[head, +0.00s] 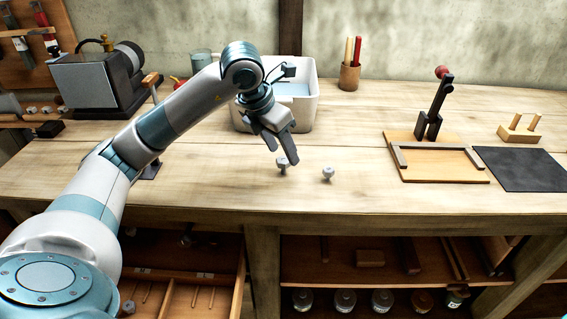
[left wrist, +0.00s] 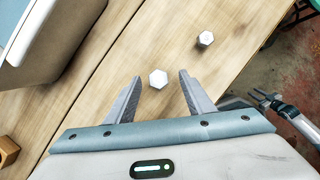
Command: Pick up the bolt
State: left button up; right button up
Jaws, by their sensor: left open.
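Two pale grey bolts with hexagonal heads stand on the wooden bench. The nearer-to-gripper bolt (head: 282,162) is just below my left gripper (head: 285,154) in the head view. In the left wrist view this bolt (left wrist: 157,79) shows head-on between the fingertips of my left gripper (left wrist: 160,76), with gaps on both sides. My left gripper is open, points down and holds nothing. The other bolt (head: 328,173) stands a little to the right, and also shows in the left wrist view (left wrist: 205,39). What seems to be my right gripper (left wrist: 264,98) is small at the right.
A white bin (head: 305,118) stands behind my left gripper. A wooden cup (head: 349,77) with sticks is at the back. A board with a lever clamp (head: 436,168) and a dark mat (head: 527,168) lie to the right. The bench around the bolts is clear.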

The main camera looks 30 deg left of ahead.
aim_at(283, 159)
pick_arm(q)
jog(key=shift+w+a+f, duration=0.1)
jog(key=shift+f, duration=0.6)
jog(key=shift+p+x, duration=0.65)
jog(key=shift+x, duration=1.2)
jog(key=shift+a, duration=0.1)
jog(key=c, duration=1.2)
